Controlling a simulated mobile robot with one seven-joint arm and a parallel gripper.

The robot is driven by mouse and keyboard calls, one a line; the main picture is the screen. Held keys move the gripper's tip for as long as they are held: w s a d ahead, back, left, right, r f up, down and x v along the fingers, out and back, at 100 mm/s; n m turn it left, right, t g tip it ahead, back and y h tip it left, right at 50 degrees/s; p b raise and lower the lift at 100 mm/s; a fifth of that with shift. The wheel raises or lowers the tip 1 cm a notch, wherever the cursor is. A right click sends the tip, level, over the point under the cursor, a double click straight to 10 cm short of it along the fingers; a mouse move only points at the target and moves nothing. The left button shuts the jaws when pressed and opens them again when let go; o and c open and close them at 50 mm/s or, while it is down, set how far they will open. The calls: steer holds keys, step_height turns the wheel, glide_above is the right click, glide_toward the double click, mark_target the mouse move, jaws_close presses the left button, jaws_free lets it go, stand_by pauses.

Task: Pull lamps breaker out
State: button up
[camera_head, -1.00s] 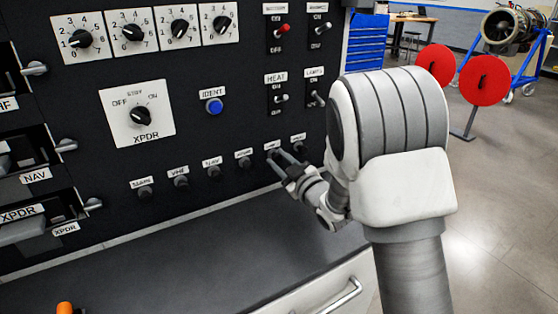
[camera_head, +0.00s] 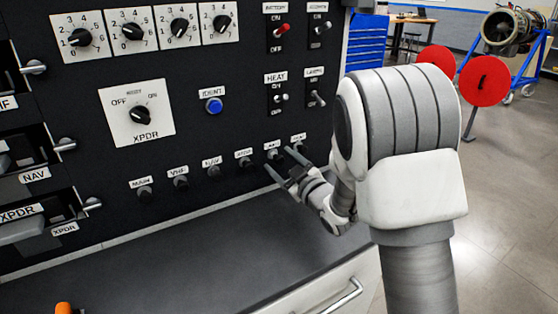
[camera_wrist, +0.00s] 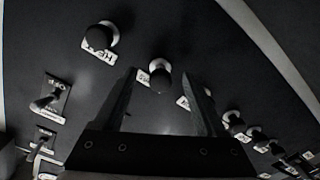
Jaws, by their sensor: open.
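A row of black round breakers runs along the lower panel in the head view. The fifth breaker (camera_head: 274,156) and the rightmost breaker (camera_head: 299,147) are close to my gripper (camera_head: 281,158); their small labels are too blurred to tell surely which is the lamps breaker. My gripper is open and empty, its fingers spread in front of these two. In the wrist view, one dark breaker knob (camera_wrist: 160,80) shows between the fingertips of my gripper (camera_wrist: 162,76), beyond them and apparently untouched. Another knob (camera_wrist: 101,36) with a white label is to its left.
Toggle switches, among them the lamps switch (camera_head: 317,98), sit above the breakers. A grey ledge (camera_head: 200,240) runs below the panel. A drawer handle (camera_head: 342,296) sticks out beneath it.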

steer(key=b+v, duration=0.2)
steer(key=v, duration=0.5)
stand_by(0.7)
